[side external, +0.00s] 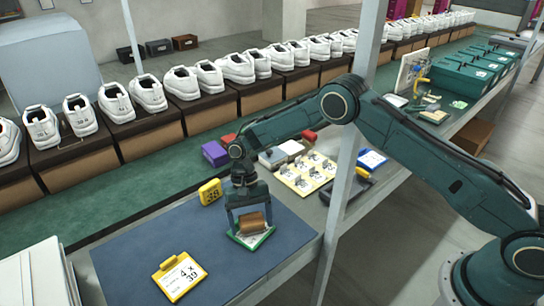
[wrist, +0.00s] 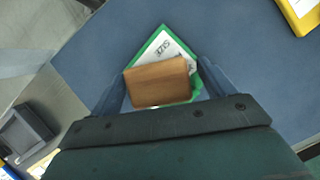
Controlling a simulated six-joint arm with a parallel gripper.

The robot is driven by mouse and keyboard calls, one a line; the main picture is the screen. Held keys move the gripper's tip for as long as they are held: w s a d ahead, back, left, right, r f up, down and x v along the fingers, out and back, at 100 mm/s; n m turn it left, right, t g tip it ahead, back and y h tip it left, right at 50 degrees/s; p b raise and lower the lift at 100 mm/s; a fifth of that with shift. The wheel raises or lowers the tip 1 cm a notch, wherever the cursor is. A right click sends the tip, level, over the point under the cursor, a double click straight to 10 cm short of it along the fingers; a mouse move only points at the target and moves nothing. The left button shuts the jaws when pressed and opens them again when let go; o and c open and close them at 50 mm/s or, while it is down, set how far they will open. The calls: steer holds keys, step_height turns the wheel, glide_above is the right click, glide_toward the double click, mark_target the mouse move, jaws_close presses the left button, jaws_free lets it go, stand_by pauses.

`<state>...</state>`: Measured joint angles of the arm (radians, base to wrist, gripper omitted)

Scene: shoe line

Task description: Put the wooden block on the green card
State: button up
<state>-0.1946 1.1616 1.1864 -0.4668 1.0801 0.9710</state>
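The wooden block (wrist: 158,83) is brown and lies on the green card, which has a white face with printing (wrist: 168,46). In the side view the block (side external: 252,221) is over the middle of the card (side external: 262,240) and covers part of it. My gripper (side external: 250,219) points down with one finger on each side of the block. In the wrist view my gripper (wrist: 160,68) is open around it, with a gap at the right finger. The left finger is very close to the block; contact there is unclear.
A yellow card (side external: 180,277) lies on the blue mat (side external: 135,247) at front left, and a yellow tag stand (side external: 210,191) stands behind. A tray of small parts (side external: 307,176) and a purple box (side external: 215,153) are farther back. White shoes line the back. The mat's left side is clear.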

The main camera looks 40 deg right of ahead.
mark_target(250, 217)
steer(key=shift+v, duration=2.05)
